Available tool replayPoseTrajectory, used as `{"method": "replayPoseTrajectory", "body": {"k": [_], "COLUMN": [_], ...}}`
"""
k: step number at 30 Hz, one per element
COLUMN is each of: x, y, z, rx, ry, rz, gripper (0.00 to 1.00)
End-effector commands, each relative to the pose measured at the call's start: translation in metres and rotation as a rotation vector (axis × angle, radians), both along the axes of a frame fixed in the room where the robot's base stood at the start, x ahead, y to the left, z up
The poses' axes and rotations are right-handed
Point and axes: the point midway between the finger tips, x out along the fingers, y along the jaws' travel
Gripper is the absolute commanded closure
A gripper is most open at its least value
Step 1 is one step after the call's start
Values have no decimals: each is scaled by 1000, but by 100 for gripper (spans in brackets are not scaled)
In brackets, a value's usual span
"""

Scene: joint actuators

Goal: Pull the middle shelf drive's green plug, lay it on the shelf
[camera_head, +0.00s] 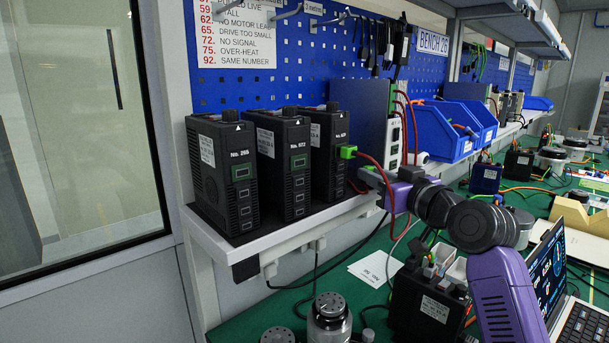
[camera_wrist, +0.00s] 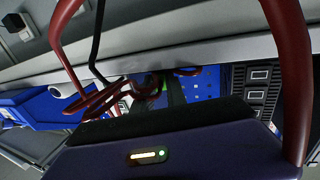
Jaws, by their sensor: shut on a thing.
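Three black drives stand in a row on the shelf: the left one (camera_head: 222,175), the middle one, No. 972 (camera_head: 284,165), and the right one (camera_head: 329,145). The middle drive's green-edged socket (camera_head: 298,162) shows no plug or cable in it. A green plug (camera_head: 347,153) with a red cable (camera_head: 372,162) shows in front of the right drive's edge, close to my gripper (camera_head: 366,176). My gripper is at the shelf's front edge, pointing left, shut on what seems to be this plug. Its fingertips are hard to make out. The wrist view shows red cable (camera_wrist: 295,80) near the gripper body.
The white shelf (camera_head: 285,228) has little bare room in front of the drives. Blue bins (camera_head: 446,128) and more red cables stand to the right.

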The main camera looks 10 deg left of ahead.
Motion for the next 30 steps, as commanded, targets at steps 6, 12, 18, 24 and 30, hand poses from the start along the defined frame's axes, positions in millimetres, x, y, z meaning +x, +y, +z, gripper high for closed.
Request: {"method": "replayPoseTrajectory", "body": {"k": [6,12,18,24,30], "x": [-1,0,-1,-1,-13], "y": [0,0,0,0,-10], "z": [-6,-6,-6,-6,-6], "rx": [0,0,0,0,1], "ry": [-1,-1,-1,0,-1], "rz": [1,1,1,1,0], "gripper": [100,79,58,58,58]}}
